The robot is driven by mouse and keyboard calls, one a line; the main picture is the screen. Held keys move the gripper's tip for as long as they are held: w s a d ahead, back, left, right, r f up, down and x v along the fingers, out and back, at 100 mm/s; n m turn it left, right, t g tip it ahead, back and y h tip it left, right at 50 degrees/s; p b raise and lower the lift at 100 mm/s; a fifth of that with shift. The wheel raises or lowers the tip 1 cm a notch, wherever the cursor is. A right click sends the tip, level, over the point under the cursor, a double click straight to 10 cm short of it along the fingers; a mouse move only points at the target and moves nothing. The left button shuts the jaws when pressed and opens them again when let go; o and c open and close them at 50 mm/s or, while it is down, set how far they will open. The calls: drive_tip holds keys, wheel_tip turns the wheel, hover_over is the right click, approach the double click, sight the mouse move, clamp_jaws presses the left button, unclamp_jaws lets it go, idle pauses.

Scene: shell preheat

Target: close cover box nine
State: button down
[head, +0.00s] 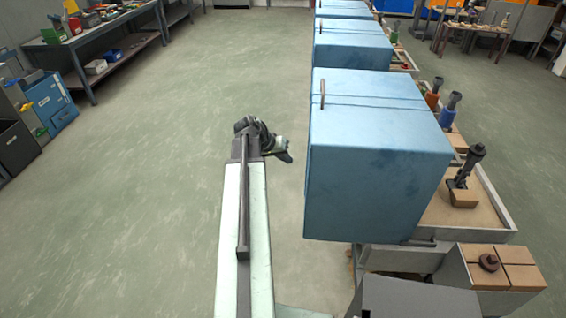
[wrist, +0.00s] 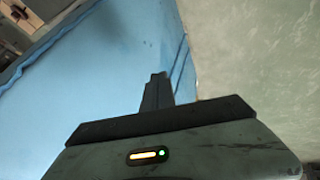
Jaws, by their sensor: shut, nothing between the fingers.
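Several blue cover boxes stand in a row along the right. The nearest blue box (head: 380,165) is the largest in the head view, with a seam across its top and a thin upright handle (head: 322,94) at its far left edge. No number is readable, so I cannot tell which box is nine. My gripper (head: 288,157) is shut and empty, just left of the nearest box, with a small gap in the picture. In the wrist view my gripper (wrist: 156,88) shows shut before a blue box surface (wrist: 105,70); contact cannot be told.
Another blue box (head: 350,45) stands behind the nearest one. A tray (head: 480,205) with tool holders lies to its right. The green floor (head: 150,200) on the left is clear.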

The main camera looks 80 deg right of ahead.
drive_tip(key=s+d+f+b, duration=0.1)
drive_tip(key=s+f, duration=0.1)
drive_tip(key=s, duration=0.3)
drive_tip(key=shift+s+d+f, duration=0.15)
drive_tip(key=shift+d+f, duration=0.1)
drive_tip(key=shift+d, duration=0.15)
drive_tip(key=shift+s, duration=0.1)
